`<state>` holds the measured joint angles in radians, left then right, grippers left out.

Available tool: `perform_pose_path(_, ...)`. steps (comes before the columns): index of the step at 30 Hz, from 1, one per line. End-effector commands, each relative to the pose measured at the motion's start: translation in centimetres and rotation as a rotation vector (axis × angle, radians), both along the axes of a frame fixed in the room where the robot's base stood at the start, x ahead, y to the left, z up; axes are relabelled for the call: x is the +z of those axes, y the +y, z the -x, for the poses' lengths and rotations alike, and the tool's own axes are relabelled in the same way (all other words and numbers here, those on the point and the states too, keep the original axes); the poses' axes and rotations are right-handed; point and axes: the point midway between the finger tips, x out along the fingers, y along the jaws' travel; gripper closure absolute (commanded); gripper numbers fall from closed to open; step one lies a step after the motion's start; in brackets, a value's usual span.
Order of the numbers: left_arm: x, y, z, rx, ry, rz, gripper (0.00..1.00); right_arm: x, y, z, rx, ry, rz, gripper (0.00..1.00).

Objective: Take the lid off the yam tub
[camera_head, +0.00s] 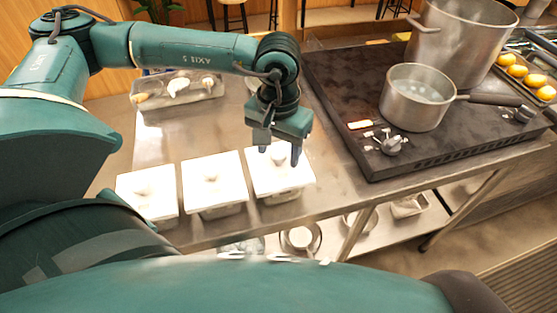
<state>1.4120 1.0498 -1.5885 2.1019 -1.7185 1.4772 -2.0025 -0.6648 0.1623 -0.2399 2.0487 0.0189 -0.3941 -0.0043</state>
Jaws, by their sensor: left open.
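Three tubs with white lids and small knobs stand in a row along the front of the steel table: a left tub (148,194), a middle tub (213,184) and a right tub (287,178). All three lids are on, so the contents are hidden and I cannot tell which is the yam tub. My left gripper (279,154) is open and points down over the right tub, with its fingers on either side of the knob area. I cannot tell if it touches the lid. My right gripper is out of view.
A black stove (340,75) on the right carries a steaming saucepan (417,100) and a large pot (462,40). A tray (178,90) with utensils stands at the back left. Bare table (160,140) lies between that tray and the tubs. Bowls (301,238) sit on the lower shelf.

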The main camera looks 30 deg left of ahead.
Motion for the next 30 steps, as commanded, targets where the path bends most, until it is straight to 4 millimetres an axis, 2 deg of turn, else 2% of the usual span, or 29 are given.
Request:
perform_pose_path(3,0.01,-0.01,-0.01,0.0,0.0,0.0,0.44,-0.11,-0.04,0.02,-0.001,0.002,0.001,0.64)
perform_pose_path(21,0.08,0.0,-0.03,0.0,0.0,0.0,0.93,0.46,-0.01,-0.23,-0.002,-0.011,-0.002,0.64)
perform_pose_path(27,0.14,-0.01,-0.03,0.0,-0.001,0.0,0.93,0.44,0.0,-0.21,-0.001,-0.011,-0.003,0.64)
perform_pose_path(30,0.79,-0.01,-0.1,0.001,-0.003,0.001,0.93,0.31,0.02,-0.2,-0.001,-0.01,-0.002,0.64)
